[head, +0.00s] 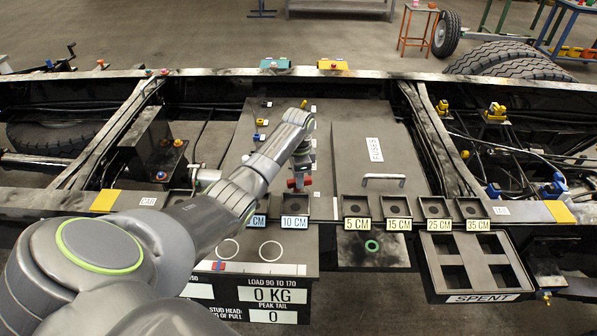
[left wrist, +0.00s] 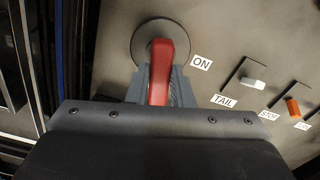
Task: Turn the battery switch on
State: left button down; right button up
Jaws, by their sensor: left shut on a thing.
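The battery switch is a red lever (left wrist: 170,58) on a round grey base (left wrist: 152,32) set in a grey panel, in the left wrist view. A white ON label (left wrist: 201,62) is on the panel just right of the lever. My left gripper (left wrist: 160,84) is shut on the red lever, with its grey jaws on both sides of it. In the head view the left gripper (head: 299,184) points down at the panel, and a bit of red shows at its tips. The arm hides part of the panel there. My right gripper is not in view.
Labelled holders and the SPENT tray (head: 483,297) line the front edge.

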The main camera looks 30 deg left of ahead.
pick_arm(q)
jog(key=n+p, duration=0.1)
jog(key=n, duration=0.1)
jog(key=n+p, duration=0.1)
jog(key=p, duration=0.1)
jog(key=shift+r+n, duration=0.2)
jog(key=shift+n, duration=0.2)
jog(key=n+p, duration=0.2)
jog(key=n, duration=0.1)
jog(key=shift+a, duration=0.1)
jog(key=n+p, duration=0.1)
jog(key=n, duration=0.3)
jog(key=shift+w+a+p, duration=0.1)
jog(key=shift+p, duration=0.3)
jog(key=shift+a+f+n+p, duration=0.15)
jog(key=shift+n+p, duration=0.45)
jog(key=shift+n, duration=1.4)
jog(key=c, duration=1.3)
grip_release()
